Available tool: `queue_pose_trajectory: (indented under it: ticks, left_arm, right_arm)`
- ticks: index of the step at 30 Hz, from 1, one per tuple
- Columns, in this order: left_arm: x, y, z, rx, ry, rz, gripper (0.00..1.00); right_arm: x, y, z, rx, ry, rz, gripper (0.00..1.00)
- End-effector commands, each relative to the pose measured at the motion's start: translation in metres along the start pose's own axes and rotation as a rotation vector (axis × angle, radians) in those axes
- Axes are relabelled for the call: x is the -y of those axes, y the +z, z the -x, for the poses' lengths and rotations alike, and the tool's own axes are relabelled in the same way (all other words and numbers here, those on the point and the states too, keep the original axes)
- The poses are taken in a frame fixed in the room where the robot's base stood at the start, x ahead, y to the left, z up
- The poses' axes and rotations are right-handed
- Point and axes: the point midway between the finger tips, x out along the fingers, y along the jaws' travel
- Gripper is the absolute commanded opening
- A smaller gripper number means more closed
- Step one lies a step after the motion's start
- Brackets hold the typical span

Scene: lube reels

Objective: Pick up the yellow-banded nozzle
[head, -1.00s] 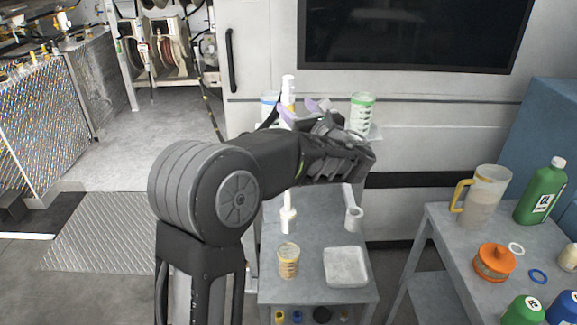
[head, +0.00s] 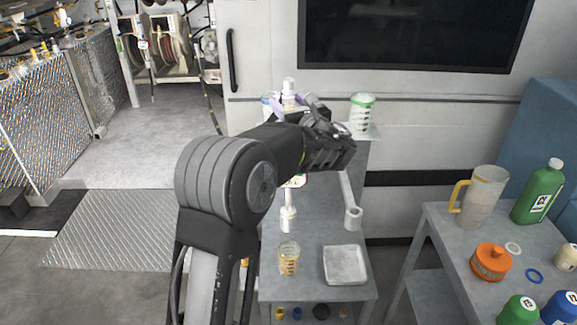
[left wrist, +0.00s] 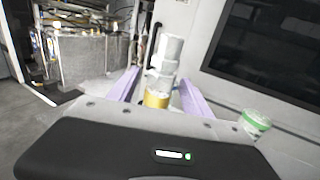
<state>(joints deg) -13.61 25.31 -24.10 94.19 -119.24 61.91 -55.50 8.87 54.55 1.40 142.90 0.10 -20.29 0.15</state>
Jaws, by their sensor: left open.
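The yellow-banded nozzle is a white stepped upright piece; its top (head: 288,88) shows in the head view at the back of the grey stand. In the left wrist view its yellow band (left wrist: 157,98) shows low between the purple fingers, with the white body above. My left gripper (head: 289,101) is open, with one finger on each side of the nozzle in the wrist view. A gap seems to show at the fingers, but contact cannot be told. The nozzle's base is hidden by the gripper body. My right gripper is not in view.
A green-banded container (head: 362,113) stands close right of the gripper. Lower on the stand are white pieces (head: 288,220), a measuring cup (head: 289,258) and a square tray (head: 345,265). A side table at right holds a jug (head: 484,196) and bottles. A cabinet wall (head: 420,140) stands behind.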

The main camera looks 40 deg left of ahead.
Motion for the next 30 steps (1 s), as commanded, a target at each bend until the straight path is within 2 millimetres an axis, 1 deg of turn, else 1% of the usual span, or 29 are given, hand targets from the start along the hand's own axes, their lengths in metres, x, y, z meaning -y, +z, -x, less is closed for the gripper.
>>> queue_pose_trajectory:
  ticks: [12,13,30]
  left_arm:
    - [0.0000,0.0000,0.0004,0.000,0.000,0.000,0.57]
    - [0.0000,0.0000,0.0005,0.000,0.000,0.000,0.56]
    - [0.0001,0.0000,0.0005,0.000,0.000,0.000,0.09]
  right_arm:
    - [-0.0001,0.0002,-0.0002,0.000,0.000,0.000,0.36]
    - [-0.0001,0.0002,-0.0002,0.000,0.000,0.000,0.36]
    - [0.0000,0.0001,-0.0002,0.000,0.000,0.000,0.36]
